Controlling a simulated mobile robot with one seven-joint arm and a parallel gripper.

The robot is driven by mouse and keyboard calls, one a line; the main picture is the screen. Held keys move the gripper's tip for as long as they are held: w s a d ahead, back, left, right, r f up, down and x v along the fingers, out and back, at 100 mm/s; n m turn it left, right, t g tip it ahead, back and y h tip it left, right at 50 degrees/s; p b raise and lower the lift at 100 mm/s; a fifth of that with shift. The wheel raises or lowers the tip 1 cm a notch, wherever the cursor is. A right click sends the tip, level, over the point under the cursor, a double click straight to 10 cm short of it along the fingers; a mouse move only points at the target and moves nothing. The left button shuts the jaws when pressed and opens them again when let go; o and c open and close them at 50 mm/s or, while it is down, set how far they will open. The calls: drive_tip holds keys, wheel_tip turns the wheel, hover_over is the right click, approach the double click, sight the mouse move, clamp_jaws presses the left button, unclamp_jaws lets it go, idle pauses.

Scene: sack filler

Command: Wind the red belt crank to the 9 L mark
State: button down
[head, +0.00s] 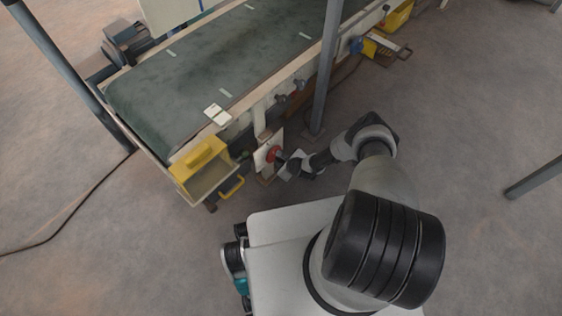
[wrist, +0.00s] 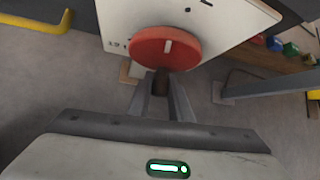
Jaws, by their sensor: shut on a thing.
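The red belt crank (head: 273,154) is a round red disc on a pale plate (head: 265,156) at the side of the conveyor in the head view. In the wrist view the red crank disc (wrist: 166,48) has a short white line on its face. A dark brown handle (wrist: 161,82) stands at the disc's lower edge. My gripper (wrist: 162,92) is shut on this handle, with one finger on each side. In the head view my gripper (head: 284,158) reaches the crank from the right. Marks on the plate (wrist: 222,22) are too small to read.
The conveyor's green belt (head: 200,75) lies behind the crank. A yellow box (head: 203,160) and a yellow handle (head: 232,187) are left of the crank. A grey post (head: 325,70) stands close to my arm. Open floor (head: 470,120) lies to the right.

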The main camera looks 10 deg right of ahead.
drive_tip(key=shift+s+a+m+g+y, duration=0.15)
drive_tip(key=shift+a+m+g+y, duration=0.2)
drive_tip(key=shift+g+y, duration=0.35)
drive_tip(key=c, duration=1.4)
unclamp_jaws()
drive_tip(key=shift+o, duration=0.2)
drive_tip(key=shift+d, duration=0.1)
drive_tip(key=shift+s+d+r+p, duration=0.25)
drive_tip(key=shift+r+p, duration=0.2)
drive_tip(key=shift+r, duration=0.05)
drive_tip(key=p+v, duration=0.4)
drive_tip(key=v, duration=0.3)
drive_tip(key=shift+s, duration=0.2)
